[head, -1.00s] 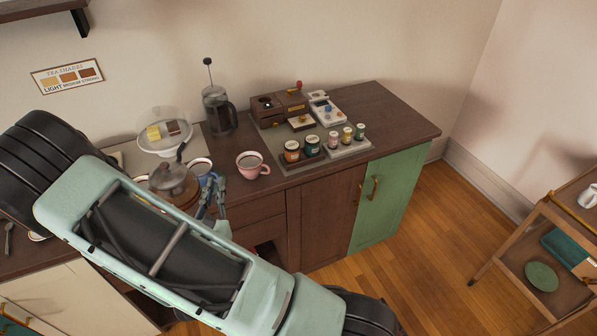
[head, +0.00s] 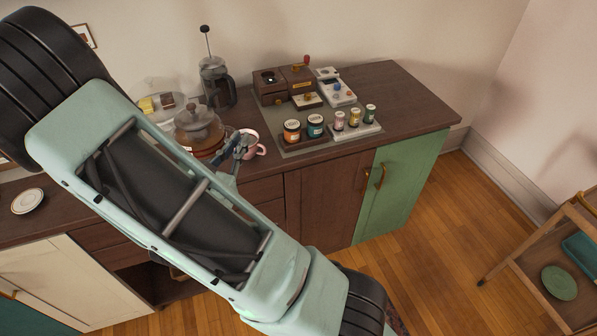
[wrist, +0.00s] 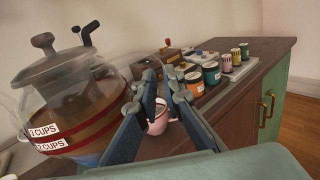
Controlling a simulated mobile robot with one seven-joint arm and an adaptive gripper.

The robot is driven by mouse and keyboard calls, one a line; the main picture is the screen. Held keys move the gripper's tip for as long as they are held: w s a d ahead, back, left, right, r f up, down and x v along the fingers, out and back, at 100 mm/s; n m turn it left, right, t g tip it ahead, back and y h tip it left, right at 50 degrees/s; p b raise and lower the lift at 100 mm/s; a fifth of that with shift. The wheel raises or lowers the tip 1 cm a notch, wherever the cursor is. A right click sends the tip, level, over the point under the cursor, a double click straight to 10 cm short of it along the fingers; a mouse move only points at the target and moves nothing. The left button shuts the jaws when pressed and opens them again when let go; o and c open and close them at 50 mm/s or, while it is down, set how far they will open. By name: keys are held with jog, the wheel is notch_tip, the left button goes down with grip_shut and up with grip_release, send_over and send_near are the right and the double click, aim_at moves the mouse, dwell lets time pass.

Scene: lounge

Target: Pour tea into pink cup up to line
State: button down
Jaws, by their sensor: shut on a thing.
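The glass teapot (head: 200,128) with a lid holds brown tea. In the wrist view the teapot (wrist: 65,105) fills the left side, with red bands and cup-count labels on its wall. In the wrist view the pink cup (wrist: 158,124) shows between and behind the fingers. Its inside and line are not visible.
A French press (head: 215,82) stands behind the teapot. A grey mat (head: 290,150) to the right holds several jars (head: 315,126), a wooden box (head: 270,86) and a white device (head: 338,92). The counter's right end (head: 420,112) is clear. A small plate (head: 28,201) lies far left.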

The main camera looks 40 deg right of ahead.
jog(key=s+d+f+m+g+h+b, duration=0.3)
jog(key=s+d+m+g+b, duration=0.3)
jog(key=s+d+g, duration=0.3)
jog(key=shift+s+d+f+m+h+b, duration=0.25)
jog(key=shift+s+f+h+b, duration=0.2)
jog(key=shift+s, duration=0.25)
jog(key=shift+f+b, duration=1.8)
jog(key=shift+r, duration=0.1)
jog(key=r+n+p, duration=0.2)
jog(key=r+p, duration=0.1)
jog(key=shift+s+r, duration=0.1)
jog(key=shift+s, duration=0.1)
jog(key=shift+r+n+p, duration=0.65)
jog(key=shift+r+p, duration=0.6)
jog(key=shift+p, duration=0.3)
